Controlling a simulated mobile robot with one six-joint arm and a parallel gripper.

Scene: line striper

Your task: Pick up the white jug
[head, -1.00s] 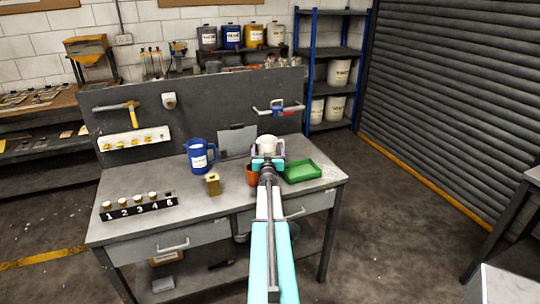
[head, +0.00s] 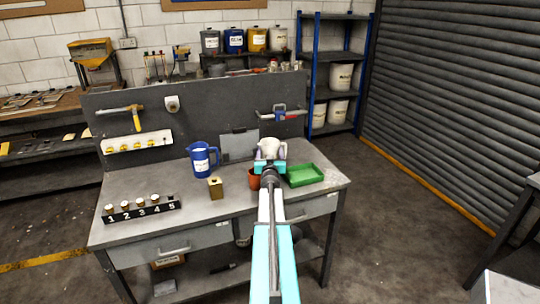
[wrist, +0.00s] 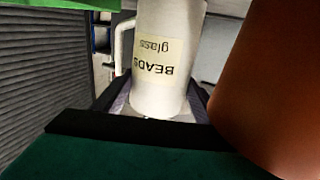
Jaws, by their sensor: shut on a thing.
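The white jug (head: 270,145) is at the back right of the workbench, at the end of my arm. My gripper (head: 269,158) is shut on it, and the arm hides its lower part. In the wrist view the jug (wrist: 165,55) fills the middle, with its "BEADS glass" label upside down and its handle on the left. The grey jaws of my gripper (wrist: 157,108) show on both sides of its near end. I cannot tell whether the jug touches the bench.
A terracotta cup (head: 254,179) stands just left of my gripper and looms large in the wrist view (wrist: 275,85). A green tray (head: 305,175) lies to the right. A blue jug (head: 203,161) and a brass-coloured block (head: 215,188) stand left. A grey back panel (head: 220,110) rises behind.

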